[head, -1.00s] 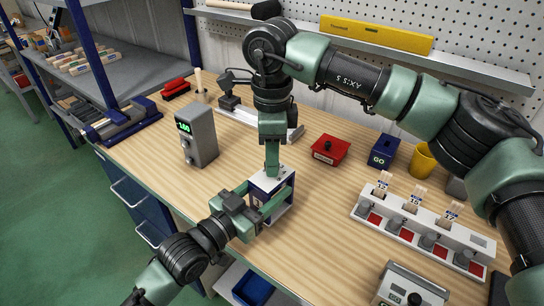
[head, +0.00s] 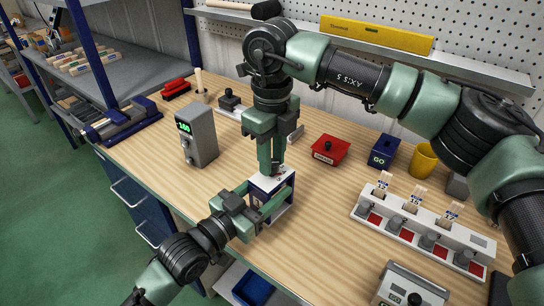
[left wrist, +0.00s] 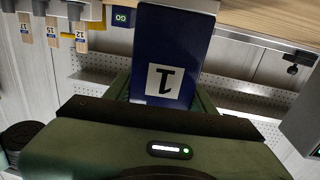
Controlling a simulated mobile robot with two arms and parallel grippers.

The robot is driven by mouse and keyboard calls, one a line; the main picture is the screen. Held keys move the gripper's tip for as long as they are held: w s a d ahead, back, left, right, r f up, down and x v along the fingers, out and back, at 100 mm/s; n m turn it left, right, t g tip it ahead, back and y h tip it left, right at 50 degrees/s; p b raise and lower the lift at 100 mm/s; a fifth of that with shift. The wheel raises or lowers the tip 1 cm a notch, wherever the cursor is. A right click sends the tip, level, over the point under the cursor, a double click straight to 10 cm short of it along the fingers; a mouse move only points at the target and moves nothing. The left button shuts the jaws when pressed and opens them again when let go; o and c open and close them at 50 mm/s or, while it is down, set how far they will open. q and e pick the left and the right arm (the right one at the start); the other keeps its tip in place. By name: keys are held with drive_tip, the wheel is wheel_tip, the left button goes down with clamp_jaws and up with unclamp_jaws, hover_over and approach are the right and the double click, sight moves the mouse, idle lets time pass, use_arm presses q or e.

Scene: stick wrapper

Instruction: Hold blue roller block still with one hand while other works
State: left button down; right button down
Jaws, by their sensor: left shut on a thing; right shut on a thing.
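The blue roller block (head: 258,189) has a pale top and stands near the front edge of the wooden bench. My left gripper (head: 264,198) is shut on it, one finger along each side. In the left wrist view the block (left wrist: 178,45) fills the space between the fingers and shows a white label with an upside-down "1". My right gripper (head: 272,170) points straight down at the top of the block, shut on a small part there. That part is mostly hidden by the fingers.
A grey meter reading "1.00" (head: 197,136) stands left of the block. A red box (head: 330,149), a blue "GO" box (head: 383,151) and a yellow cup (head: 423,160) stand to the right. A white rack with numbered sticks (head: 425,233) lies at the right.

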drive_tip(key=shift+w+r, duration=0.1)
idle(0.4)
drive_tip(key=c, duration=1.1)
unclamp_jaws()
wheel_tip(320, 180, up, 12)
use_arm(q)
drive_tip(key=shift+c, duration=2.2)
unclamp_jaws()
